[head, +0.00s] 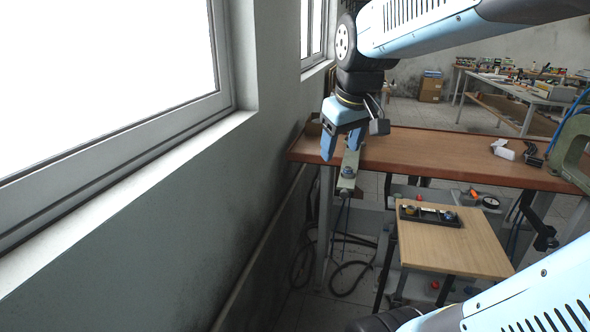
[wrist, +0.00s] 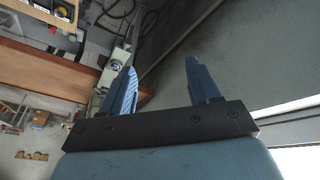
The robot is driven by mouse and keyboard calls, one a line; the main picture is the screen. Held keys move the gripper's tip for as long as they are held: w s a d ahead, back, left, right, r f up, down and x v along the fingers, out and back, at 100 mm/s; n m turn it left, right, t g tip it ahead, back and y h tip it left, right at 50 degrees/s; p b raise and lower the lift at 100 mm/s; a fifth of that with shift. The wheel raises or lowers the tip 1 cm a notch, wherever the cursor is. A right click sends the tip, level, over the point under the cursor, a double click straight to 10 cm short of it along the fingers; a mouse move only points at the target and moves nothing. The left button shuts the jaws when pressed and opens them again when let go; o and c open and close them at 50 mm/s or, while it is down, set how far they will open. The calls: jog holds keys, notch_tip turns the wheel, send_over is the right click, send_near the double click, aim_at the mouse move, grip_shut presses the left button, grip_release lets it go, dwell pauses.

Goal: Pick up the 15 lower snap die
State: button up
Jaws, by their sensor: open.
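My gripper (head: 341,149) is open and empty, pointing down at the left end of the orange-brown bench. Its two blue fingers also show in the wrist view (wrist: 161,66), spread apart with nothing between them. Just below and behind it in the head view is a grey-green machine arm (head: 346,184) with a small round metal part (head: 348,172) on it. A dark tray (head: 425,221) on the low wooden board holds a few small parts, one of them dark and round (head: 448,216). I cannot tell which part is the 15 lower snap die; no marking is readable.
The orange-brown bench (head: 440,155) carries a white object (head: 502,149) and black parts at the right. The low wooden board (head: 460,248) is mostly bare. A grey wall and window ledge (head: 150,165) run along the left. A green clamp-like frame (head: 570,150) stands at the right edge.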

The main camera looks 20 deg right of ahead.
jog(key=s, duration=0.1)
jog(key=m+g, duration=0.3)
jog(key=g, duration=0.1)
send_over(349, 169)
notch_tip(349, 169, down, 7)
jog(key=shift+y, duration=0.3)
jog(key=f, duration=0.8)
jog(key=shift+w+a, duration=0.2)
jog(key=shift+a, duration=0.1)
jog(key=shift+s+d+f, duration=0.1)
jog(key=shift+d+f, duration=0.05)
jog(key=shift+f, duration=1.2)
jog(key=shift+s+d+f, duration=0.1)
jog(key=shift+f, duration=1.25)
grip_shut()
jog(key=shift+r, duration=0.1)
